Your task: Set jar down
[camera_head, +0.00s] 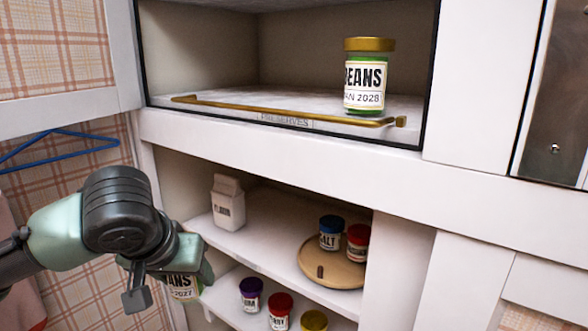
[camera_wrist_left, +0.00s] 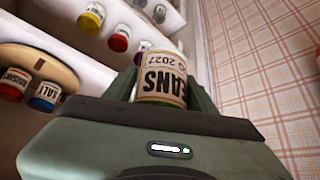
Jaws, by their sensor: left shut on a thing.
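My left gripper (camera_head: 178,274) is at the lower left of the head view, in front of the lower shelves' left side. It is shut on a beans jar (camera_head: 184,288) whose label ends in 2027. In the left wrist view this jar (camera_wrist_left: 163,82) sits between the two fingers, its label upside down in the picture. The gripper hides part of the jar. A second beans jar (camera_head: 367,78), green with a gold lid and a label ending in 2028, stands upright on the upper shelf marked PRESERVES (camera_head: 240,108). My right gripper is not in view.
A gold rail (camera_head: 290,111) runs along the upper shelf's front; the shelf's left is clear. Below stand a flour carton (camera_head: 228,204) and a round wooden tray (camera_head: 312,262) with a salt jar (camera_head: 330,238) and a red-lidded jar (camera_head: 357,245). Several lidded jars stand lower. A blue hanger (camera_head: 62,145) hangs left.

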